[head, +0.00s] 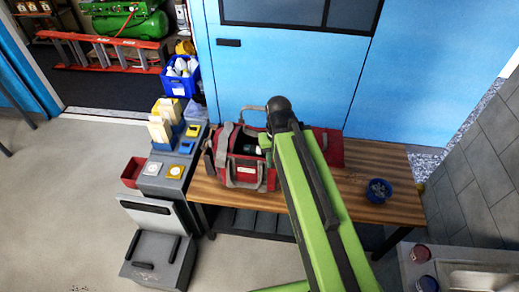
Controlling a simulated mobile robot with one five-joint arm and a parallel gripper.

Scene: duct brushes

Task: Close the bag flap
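A red and grey bag (243,172) stands on the wooden bench, left of my green arm. Its top is open, and dark and greenish contents show inside. A red panel (330,148), which looks like the bag's flap, lies folded out to the right. My arm crosses in front of it and hides the part between it and the bag. My arm reaches up to a dark joint above the bag's back right. My gripper cannot be made out past that joint, so its fingers and any contact with the flap are hidden.
The wooden bench (385,167) has bare room right of the bag, with a blue bowl (379,190) on it. A grey unit with yellow and blue holders (165,125) stands at left. A blue door (300,75) is behind. A sink (480,277) is at lower right.

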